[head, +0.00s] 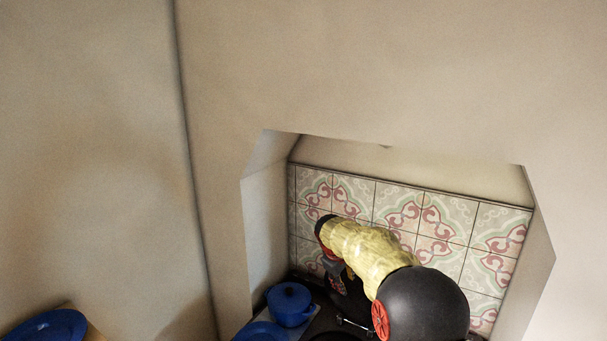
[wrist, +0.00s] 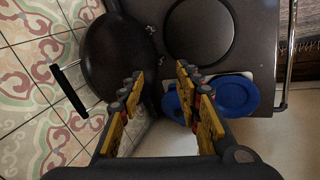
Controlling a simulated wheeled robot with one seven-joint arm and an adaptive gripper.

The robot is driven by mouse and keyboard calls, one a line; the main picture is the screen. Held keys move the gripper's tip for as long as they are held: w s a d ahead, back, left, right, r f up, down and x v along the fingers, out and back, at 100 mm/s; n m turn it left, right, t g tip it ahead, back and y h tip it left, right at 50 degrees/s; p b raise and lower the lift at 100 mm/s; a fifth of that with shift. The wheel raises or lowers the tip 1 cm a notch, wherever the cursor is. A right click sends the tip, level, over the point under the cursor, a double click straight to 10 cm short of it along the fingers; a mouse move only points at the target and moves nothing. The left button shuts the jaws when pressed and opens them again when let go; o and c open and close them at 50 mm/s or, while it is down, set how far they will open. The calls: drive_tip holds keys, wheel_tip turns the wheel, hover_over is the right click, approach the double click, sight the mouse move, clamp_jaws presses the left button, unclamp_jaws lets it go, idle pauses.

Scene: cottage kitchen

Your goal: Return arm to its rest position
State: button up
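My arm, with a yellow covering and a large black joint, reaches into the tiled alcove in the head view. My gripper (wrist: 158,76) shows in the wrist view with its two yellow, black and red fingers apart and nothing between them. In the head view the gripper end is small, dark and partly hidden at the far end of my arm, over the stove area, so its finger state does not show there.
A dark pan (wrist: 112,55) sits beside a round burner (wrist: 199,32) on the stove. A blue lidded pot (head: 290,304) stands left of my arm. Patterned tiles (head: 450,218) back the alcove, and its side wall (head: 263,235) is close. Another blue item (head: 48,327) is at lower left.

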drive_tip(key=s+d+f+m+g+y+b, duration=0.15)
drive_tip(key=s+b, duration=0.25)
drive_tip(key=s, duration=0.6)
drive_tip(key=s+d+f+m+b, duration=0.1)
drive_tip(key=s+f+m+b, duration=0.3)
drive_tip(key=s, duration=0.7)
drive_tip(key=s+d+f+m+y+b, duration=0.1)
drive_tip(key=s+b, duration=0.4)
drive_tip(key=s, duration=0.5)
drive_tip(key=s+d+f+m+t+b, duration=0.1)
drive_tip(key=s+f+b, duration=0.5)
drive_tip(key=s+b, duration=0.3)
drive_tip(key=s+d+f+m+t+b, duration=0.1)
drive_tip(key=s+f+t+b, duration=0.1)
drive_tip(key=s+f+b, duration=0.4)
drive_tip(key=s+b, duration=0.3)
drive_tip(key=shift+s+d, duration=0.2)
drive_tip(key=shift+s, duration=0.2)
